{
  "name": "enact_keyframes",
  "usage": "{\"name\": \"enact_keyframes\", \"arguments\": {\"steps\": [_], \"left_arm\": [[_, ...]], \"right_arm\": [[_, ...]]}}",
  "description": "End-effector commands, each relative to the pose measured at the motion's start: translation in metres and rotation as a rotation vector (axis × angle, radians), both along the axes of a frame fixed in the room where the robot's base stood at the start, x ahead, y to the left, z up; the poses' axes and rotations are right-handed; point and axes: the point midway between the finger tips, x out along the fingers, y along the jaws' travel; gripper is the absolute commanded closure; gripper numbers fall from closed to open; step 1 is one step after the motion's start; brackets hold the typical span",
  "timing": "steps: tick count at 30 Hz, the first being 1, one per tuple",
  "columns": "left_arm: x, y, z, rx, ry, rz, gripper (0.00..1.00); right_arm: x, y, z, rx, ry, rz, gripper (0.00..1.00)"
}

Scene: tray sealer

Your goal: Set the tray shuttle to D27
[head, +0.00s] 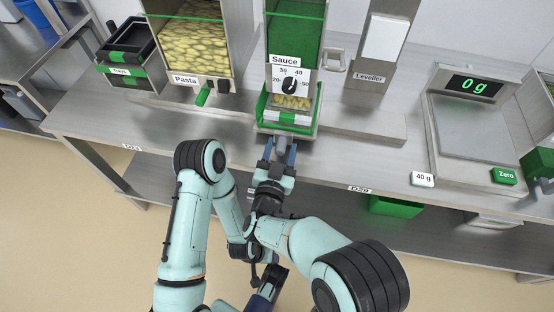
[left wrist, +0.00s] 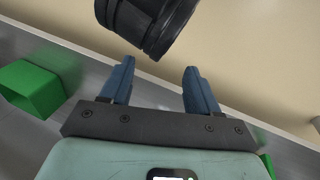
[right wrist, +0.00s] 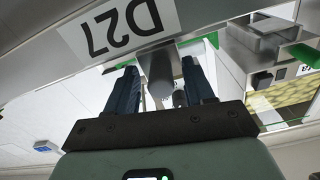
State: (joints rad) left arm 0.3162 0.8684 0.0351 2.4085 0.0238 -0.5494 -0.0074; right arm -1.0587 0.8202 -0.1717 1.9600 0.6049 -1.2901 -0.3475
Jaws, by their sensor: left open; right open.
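The tray shuttle (head: 262,106), a green-edged carrier, stands under the Sauce dispenser (head: 293,40). A tray with yellow pasta (head: 292,102) sits in it. My right gripper (head: 281,150) is at the shuttle's front, fingers open. In the right wrist view, a grey round handle (right wrist: 160,72) lies between its fingers, with a gap on each side. The D27 label (right wrist: 118,28) shows upside down just beside it; in the head view I cannot see that label. My left gripper (left wrist: 158,66) is open and empty, low over the floor in front of the counter.
A metal rail (head: 370,127) runs along the counter. The D23 label (head: 131,147) is on the left edge and the D29 label (head: 360,189) on the right.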

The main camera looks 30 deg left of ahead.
Motion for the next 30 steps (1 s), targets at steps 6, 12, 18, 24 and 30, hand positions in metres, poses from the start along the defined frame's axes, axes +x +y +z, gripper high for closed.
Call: {"name": "enact_keyframes", "arguments": {"steps": [6,12,18,24,30], "left_arm": [[-0.006,-0.003,0.005,-0.007,0.015,-0.007,0.39],[-0.012,-0.006,0.01,-0.016,0.032,-0.013,0.39],[-0.016,-0.008,0.012,-0.021,0.043,-0.018,0.39],[-0.018,-0.009,0.013,-0.022,0.046,-0.02,0.39],[-0.018,-0.009,0.013,-0.023,0.047,-0.019,0.39]], "right_arm": [[-0.034,-0.009,0.001,-0.003,0.001,0.005,0.47],[-0.078,-0.024,0.001,-0.004,0.001,0.005,0.47],[-0.111,-0.034,0.0,-0.001,0.001,0.003,0.47],[-0.124,-0.039,0.0,-0.002,0.001,0.001,0.47],[-0.125,-0.04,0.0,-0.002,0.001,0.001,0.47]]}}
